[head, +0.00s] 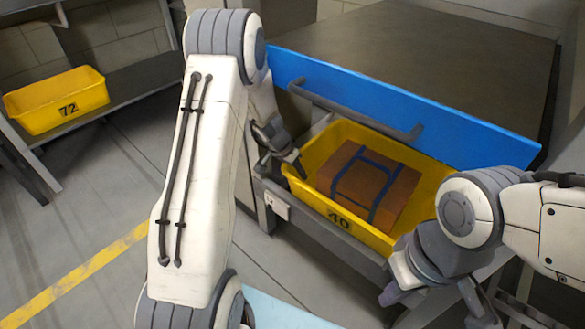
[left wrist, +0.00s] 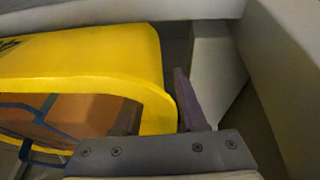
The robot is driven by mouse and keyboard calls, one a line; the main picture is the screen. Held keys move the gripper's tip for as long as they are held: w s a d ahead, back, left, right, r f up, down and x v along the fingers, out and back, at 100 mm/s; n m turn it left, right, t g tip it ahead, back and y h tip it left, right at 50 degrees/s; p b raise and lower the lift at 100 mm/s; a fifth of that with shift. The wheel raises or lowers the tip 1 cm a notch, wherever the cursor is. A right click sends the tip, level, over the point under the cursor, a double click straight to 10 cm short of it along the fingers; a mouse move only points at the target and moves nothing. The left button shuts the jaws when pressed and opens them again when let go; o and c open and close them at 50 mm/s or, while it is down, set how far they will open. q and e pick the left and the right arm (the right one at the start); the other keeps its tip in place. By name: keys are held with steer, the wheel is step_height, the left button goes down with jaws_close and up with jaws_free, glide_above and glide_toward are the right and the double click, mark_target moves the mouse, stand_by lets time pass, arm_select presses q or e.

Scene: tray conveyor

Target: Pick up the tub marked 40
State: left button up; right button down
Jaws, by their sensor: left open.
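The yellow tub marked 40 (head: 295,183) sits in an open drawer and holds a brown box with blue straps (head: 370,185). My left gripper (head: 287,165) is at the tub's left end, open. In the left wrist view the tub's yellow wall (left wrist: 152,95) lies between the two fingers of my left gripper (left wrist: 158,108), one inside the tub and one outside. Whether the fingers touch the wall I cannot tell. My right gripper (head: 435,305) is by the tub's near right corner, its fingers spread apart and empty. The tub's right end is partly hidden by my right arm.
The blue drawer front (head: 400,100) with a grey bar handle (head: 350,108) stands right behind the tub. A dark worktop (head: 420,50) lies beyond it. Another yellow tub, marked 72 (head: 55,98), stands on a shelf at the far left.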

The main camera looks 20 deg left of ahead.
arm_select(q)
steer(key=shift+w+f, duration=0.1)
steer(key=shift+f, duration=0.1)
jaws_close()
stand_by(1.3)
steer(key=shift+r, duration=0.2)
steer(key=shift+r+p, duration=1.5)
steer(key=shift+r, duration=0.6)
